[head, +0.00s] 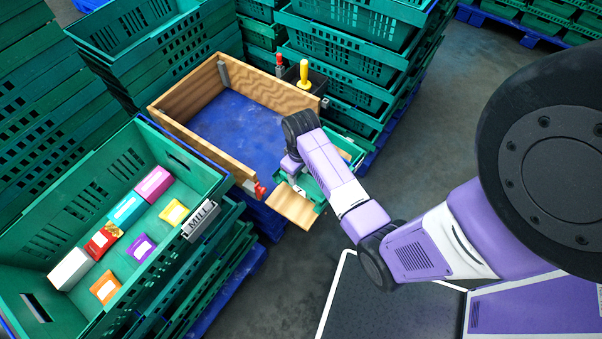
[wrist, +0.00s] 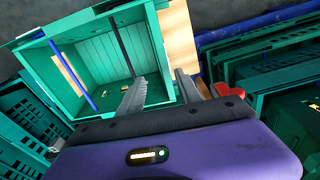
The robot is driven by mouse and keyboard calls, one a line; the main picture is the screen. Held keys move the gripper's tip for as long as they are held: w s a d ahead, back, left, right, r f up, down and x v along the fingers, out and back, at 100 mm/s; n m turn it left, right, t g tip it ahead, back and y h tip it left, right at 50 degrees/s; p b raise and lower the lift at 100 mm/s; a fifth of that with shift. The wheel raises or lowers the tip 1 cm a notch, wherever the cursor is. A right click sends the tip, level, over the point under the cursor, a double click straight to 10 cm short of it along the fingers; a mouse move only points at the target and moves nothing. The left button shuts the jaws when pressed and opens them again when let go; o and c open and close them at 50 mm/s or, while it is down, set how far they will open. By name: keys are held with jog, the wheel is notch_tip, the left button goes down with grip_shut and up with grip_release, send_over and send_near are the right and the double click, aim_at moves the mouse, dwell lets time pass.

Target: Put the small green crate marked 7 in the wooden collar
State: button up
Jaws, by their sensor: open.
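The small green crate (head: 314,188) is partly hidden under my arm in the head view, just outside the collar's near right side. In the wrist view the crate (wrist: 155,42) shows its open inside; no 7 is legible. My gripper (wrist: 160,77) is open at one crate wall, one finger over the inside and the other outside. I cannot tell whether the fingers touch it. The wooden collar (head: 183,135) stands around a blue floor (head: 235,125), which is bare where visible. Its near right side appears open, with a wooden board (head: 292,208) tilted outward there.
Tall green crate stacks (head: 345,60) rise behind and at left. Yellow-handled (head: 304,72) and red-handled (head: 279,62) tools stand at the collar's far corner. A red clamp (head: 259,189) sits on the collar.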

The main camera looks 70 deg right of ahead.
aim_at(301, 189)
jog(key=shift+s+a+f+g+y, duration=0.15)
jog(key=shift+s+a+g+y, duration=0.15)
jog(key=shift+s+a, duration=0.3)
jog(key=shift+f, duration=0.1)
jog(key=shift+f, duration=3.85)
grip_shut()
